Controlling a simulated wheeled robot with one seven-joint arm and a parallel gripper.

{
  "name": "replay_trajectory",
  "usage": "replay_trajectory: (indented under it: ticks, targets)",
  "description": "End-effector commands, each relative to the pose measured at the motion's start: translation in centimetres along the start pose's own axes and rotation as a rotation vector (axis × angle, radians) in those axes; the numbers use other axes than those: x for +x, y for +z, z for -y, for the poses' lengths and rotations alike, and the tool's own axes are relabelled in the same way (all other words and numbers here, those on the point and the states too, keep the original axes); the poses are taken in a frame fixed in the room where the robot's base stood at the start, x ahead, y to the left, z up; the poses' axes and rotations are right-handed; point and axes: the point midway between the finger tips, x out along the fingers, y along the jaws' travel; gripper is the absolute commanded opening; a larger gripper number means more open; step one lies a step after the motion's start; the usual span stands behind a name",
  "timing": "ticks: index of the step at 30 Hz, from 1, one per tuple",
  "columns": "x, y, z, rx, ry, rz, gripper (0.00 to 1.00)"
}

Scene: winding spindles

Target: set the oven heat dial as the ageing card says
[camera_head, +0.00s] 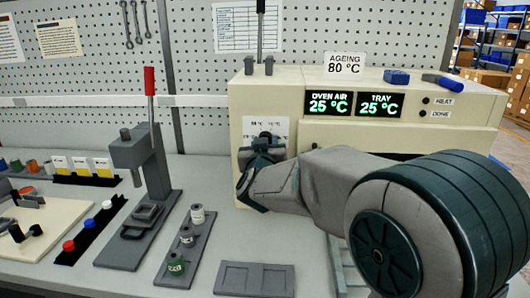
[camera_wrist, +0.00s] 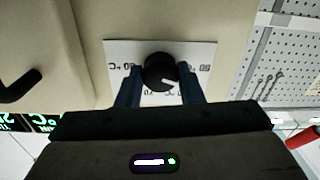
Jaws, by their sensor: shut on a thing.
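The ageing card (camera_head: 344,66) stands on top of the cream oven (camera_head: 300,82) and reads "AGEING 80 °C". The black heat dial (camera_wrist: 160,72) sits on a white scale plate (camera_wrist: 120,50), which appears upside down in the wrist view. My gripper (camera_wrist: 160,86) is shut on the dial, one blue-grey finger on each side. In the head view my gripper (camera_head: 262,150) covers most of the dial at the oven's left front.
The oven air display (camera_head: 328,104) and tray display (camera_head: 380,104) both read 25 °C. The HEAT lamp (camera_head: 425,100) and DONE lamp (camera_head: 425,113) look dark. A press with a red-tipped lever (camera_head: 150,82) and a spool rack (camera_head: 170,250) stand left of my arm.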

Motion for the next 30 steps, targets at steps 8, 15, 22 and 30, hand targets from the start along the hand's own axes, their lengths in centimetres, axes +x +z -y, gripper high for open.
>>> replay_trajectory:
  ticks: [8, 15, 22, 30]
  targets:
    - [-0.02, 0.45, 0.09, 0.265, 0.002, -0.007, 0.11]
    - [-0.01, 0.4, 0.13, 0.493, 0.005, -0.012, 0.11]
    - [-0.01, 0.36, 0.18, 0.712, 0.007, -0.016, 0.11]
    - [-0.02, 0.35, 0.25, 0.969, 0.009, -0.021, 0.11]
